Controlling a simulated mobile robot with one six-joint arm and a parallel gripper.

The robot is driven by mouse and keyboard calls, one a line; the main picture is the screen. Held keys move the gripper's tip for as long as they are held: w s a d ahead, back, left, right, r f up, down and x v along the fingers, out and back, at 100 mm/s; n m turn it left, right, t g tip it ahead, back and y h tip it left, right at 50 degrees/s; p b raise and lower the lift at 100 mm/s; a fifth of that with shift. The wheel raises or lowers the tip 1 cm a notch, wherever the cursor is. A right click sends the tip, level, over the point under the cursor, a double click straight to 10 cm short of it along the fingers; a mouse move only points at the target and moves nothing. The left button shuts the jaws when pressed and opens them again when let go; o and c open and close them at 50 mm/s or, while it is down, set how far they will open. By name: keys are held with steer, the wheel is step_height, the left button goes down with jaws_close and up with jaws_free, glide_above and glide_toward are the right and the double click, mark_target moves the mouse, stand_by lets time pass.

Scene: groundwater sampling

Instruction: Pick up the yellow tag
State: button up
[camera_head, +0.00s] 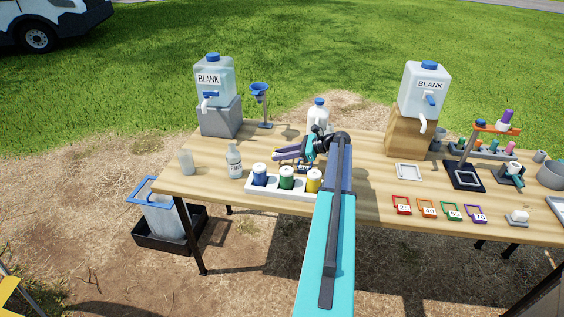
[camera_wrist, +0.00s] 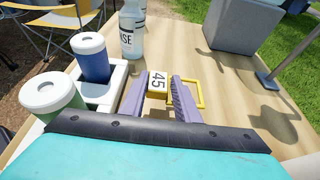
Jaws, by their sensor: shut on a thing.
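The yellow tag (camera_wrist: 157,82) is a small block with a white face reading 45 and a thin yellow frame. In the wrist view it sits between the two purple fingers of my gripper (camera_wrist: 160,97), which are shut on it. The tag's frame sticks out past the right finger. In the head view my gripper (camera_head: 285,154) is over the left half of the table, behind the vial rack. The tag is mostly hidden there by my arm and fingers. I cannot tell whether the tag touches the table top.
A white rack (camera_head: 270,187) with blue, green and yellow vials stands close by. A rinse bottle (camera_head: 235,163) stands left of it. A grey block (camera_head: 221,120) holds a BLANK jug. Red, orange, green and purple tags (camera_head: 401,205) lie at the right front.

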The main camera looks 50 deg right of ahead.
steer(key=shift+r, duration=2.45)
steer(key=shift+r, duration=0.2)
steer(key=r, duration=0.1)
steer(key=w+a+r+p, duration=0.1)
steer(key=a+r, duration=0.1)
steer(key=shift+w+r, duration=0.25)
steer(key=shift+r, duration=0.15)
steer(key=w+a+n+g+y, duration=0.15)
steer(key=w+a, duration=0.25)
steer(key=a, duration=0.8)
steer(key=w+a+n+g+y, duration=0.15)
steer(key=w+a, duration=0.35)
steer(key=a, duration=0.6)
steer(key=s+a, duration=0.3)
steer(key=a, duration=1.2)
steer(key=s+a+f+n+b, duration=0.1)
steer(key=s+a, duration=0.2)
steer(key=a, duration=1.2)
steer(key=shift+a+f+g+y, duration=0.2)
steer(key=shift+g+y, duration=0.1)
steer(key=shift+y, duration=0.1)
